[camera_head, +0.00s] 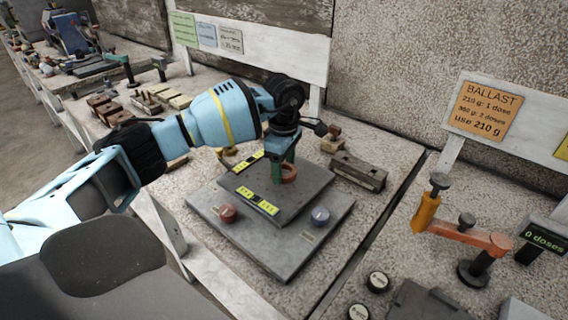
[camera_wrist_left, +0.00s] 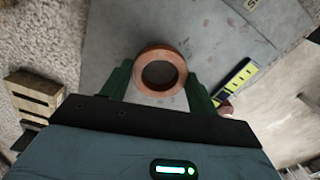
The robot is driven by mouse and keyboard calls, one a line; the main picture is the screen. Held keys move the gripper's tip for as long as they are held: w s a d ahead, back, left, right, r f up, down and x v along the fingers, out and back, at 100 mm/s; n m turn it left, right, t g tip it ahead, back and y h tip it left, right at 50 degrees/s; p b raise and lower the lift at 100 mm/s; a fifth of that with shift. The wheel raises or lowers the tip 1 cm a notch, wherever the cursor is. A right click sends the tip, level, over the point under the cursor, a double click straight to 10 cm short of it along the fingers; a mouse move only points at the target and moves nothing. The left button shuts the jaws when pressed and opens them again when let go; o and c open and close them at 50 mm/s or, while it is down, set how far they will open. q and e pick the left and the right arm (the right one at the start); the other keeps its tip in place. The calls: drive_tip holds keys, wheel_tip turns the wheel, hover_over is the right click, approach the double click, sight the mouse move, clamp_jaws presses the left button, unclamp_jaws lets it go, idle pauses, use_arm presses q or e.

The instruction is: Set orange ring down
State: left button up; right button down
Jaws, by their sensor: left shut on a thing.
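The orange ring (camera_wrist_left: 160,71) sits between the green fingers of my left gripper (camera_wrist_left: 158,84) in the left wrist view. The fingers are shut on it from both sides. In the head view the ring (camera_head: 289,172) shows at the fingertips of my left gripper (camera_head: 284,172), over the raised dark grey plate (camera_head: 310,182) of a stepped grey base. I cannot tell whether the ring touches the plate. My right gripper is not in view.
The lower grey base (camera_head: 270,256) carries a red knob (camera_head: 227,213) and a grey knob (camera_head: 320,215). Yellow labelled strips (camera_head: 257,201) lie on the upper plate. A dark block (camera_head: 358,170) stands behind right. An orange lever device (camera_head: 462,233) stands at the right.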

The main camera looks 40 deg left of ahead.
use_arm(q)
drive_tip(key=shift+f, duration=0.3)
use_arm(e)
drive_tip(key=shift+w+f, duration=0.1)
use_arm(q)
drive_tip(key=o, duration=1)
drive_tip(key=shift+o, duration=0.2)
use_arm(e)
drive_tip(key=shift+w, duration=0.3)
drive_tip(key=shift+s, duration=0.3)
use_arm(q)
drive_tip(key=shift+r, duration=0.6)
drive_tip(key=shift+r+p, duration=0.45)
drive_tip(key=shift+r, duration=0.2)
drive_tip(key=shift+r+p, duration=0.3)
drive_tip(key=shift+r, duration=0.45)
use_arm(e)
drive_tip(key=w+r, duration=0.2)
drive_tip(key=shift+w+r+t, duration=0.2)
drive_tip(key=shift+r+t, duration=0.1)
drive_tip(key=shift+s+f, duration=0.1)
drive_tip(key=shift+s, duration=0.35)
